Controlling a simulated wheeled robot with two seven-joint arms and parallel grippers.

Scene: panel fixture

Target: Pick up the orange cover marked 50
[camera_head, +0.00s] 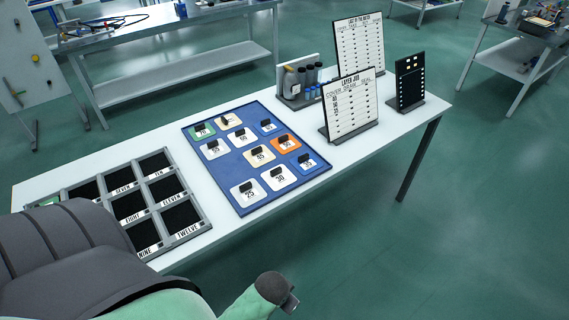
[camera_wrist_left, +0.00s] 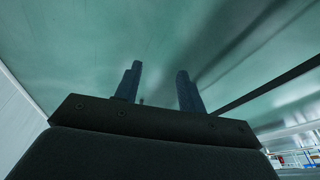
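The orange cover (camera_head: 287,146) lies on the blue tray (camera_head: 233,185), toward its right side, among several other covers. It has a black grip on top; its printed number is too small to read surely. My left gripper (camera_wrist_left: 158,75) shows in the left wrist view with its two fingers apart and nothing between them. That view shows green floor beyond the fingers, and no cover. I cannot make out the left fingers in the head view, and the right gripper is not seen.
A grey rack (camera_head: 160,208) of black compartments with name labels stands left of the tray. Behind the tray stand a bottle holder (camera_head: 291,103), a large white list board (camera_head: 351,108) and a black panel (camera_head: 411,84). The white table (camera_head: 340,160) has bare room right of the tray.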

